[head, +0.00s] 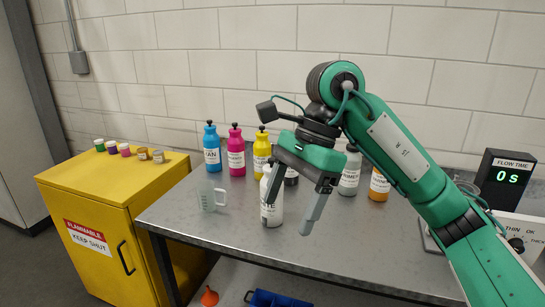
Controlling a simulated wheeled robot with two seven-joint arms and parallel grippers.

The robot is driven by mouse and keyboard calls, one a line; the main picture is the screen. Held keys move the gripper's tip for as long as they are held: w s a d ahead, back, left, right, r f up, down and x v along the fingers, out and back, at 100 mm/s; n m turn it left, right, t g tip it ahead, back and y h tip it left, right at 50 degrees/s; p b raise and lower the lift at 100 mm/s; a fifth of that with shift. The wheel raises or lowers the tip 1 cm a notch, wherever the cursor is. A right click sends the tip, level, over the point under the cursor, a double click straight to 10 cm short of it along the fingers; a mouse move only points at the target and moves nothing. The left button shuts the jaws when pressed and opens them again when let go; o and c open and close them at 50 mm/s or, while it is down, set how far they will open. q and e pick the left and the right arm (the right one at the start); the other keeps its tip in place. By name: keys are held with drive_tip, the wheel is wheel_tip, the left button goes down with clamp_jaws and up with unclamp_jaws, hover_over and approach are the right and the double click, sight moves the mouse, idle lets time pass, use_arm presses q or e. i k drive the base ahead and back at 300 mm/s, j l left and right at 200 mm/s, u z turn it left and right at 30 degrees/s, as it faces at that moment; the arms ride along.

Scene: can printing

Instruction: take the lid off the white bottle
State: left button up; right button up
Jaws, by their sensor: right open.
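The white bottle (271,215) stands upright on the grey table, near its front edge. Only part of its label shows. Its top is mostly covered by my right gripper, and I cannot make out the lid. My right gripper (287,217) is open, fingers pointing down. One finger overlaps the bottle in the picture and the other is to its right. I cannot tell whether a finger touches the bottle. My left gripper is not in view.
Blue (211,150), magenta (236,153) and yellow (262,151) bottles stand behind, with a grey (350,174) and an orange one (379,186) to the right. A clear measuring cup (207,198) is left of the white bottle. A flow-time display (506,178) stands far right.

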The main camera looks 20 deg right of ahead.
sight(267, 169)
drive_tip(key=i+l, duration=0.2)
drive_tip(key=i, duration=0.25)
drive_tip(key=i+l, duration=0.2)
drive_tip(key=i, duration=0.25)
drive_tip(key=i+l, duration=0.2)
drive_tip(key=i, duration=0.25)
